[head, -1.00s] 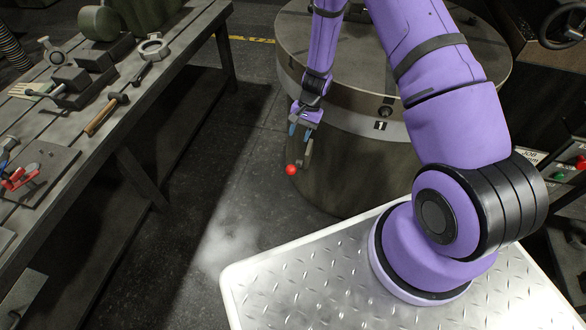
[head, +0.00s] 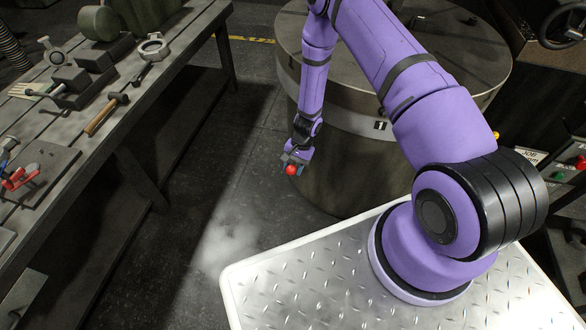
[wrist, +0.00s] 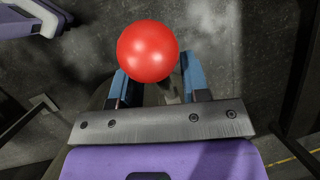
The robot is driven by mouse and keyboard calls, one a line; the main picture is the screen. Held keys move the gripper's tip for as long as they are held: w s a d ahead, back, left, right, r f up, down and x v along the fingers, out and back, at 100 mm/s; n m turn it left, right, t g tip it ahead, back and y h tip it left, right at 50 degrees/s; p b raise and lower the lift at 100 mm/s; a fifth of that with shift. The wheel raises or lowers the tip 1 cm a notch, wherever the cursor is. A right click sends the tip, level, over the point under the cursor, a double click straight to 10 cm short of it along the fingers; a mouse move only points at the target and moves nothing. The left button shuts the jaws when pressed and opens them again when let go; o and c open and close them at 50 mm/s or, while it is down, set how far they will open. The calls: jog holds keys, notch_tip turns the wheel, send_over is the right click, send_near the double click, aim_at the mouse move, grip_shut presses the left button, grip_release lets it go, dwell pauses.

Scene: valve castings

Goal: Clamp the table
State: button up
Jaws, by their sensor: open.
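The round table (head: 350,122) is a large grey drum with a flat top and a label "1" on its side band, right of centre in the head view. A red ball knob (head: 291,170) is at its near left side; in the earlier head frame it sits at the low end of a lever arm. My gripper (head: 293,163) is at the knob and hides most of that lever. In the wrist view the red knob (wrist: 148,52) shows large, before and between the two blue fingers of my gripper (wrist: 156,78). The fingers stand apart; contact cannot be told.
A workbench (head: 200,50) with a hammer (head: 106,115), a brush (head: 38,92) and other tools runs along the left. Bare dark floor (head: 215,190) lies between bench and table. A panel with red and green buttons (head: 570,168) is at the right edge.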

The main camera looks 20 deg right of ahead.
jog(key=shift+s+a+f, duration=0.1)
jog(key=shift+a+f, duration=0.1)
jog(key=shift+f, duration=0.2)
grip_shut()
jog(key=shift+w+d+r+g+y, duration=0.45)
jog(key=shift+w+d+r+g, duration=0.15)
jog(key=shift+w, duration=0.2)
jog(key=shift+w+d+r+g+y, duration=0.45)
jog(key=shift+w+r+g, duration=0.15)
jog(key=shift+w+r, duration=0.15)
grip_release()
jog(key=shift+f, duration=0.1)
jog(key=shift+s, duration=0.1)
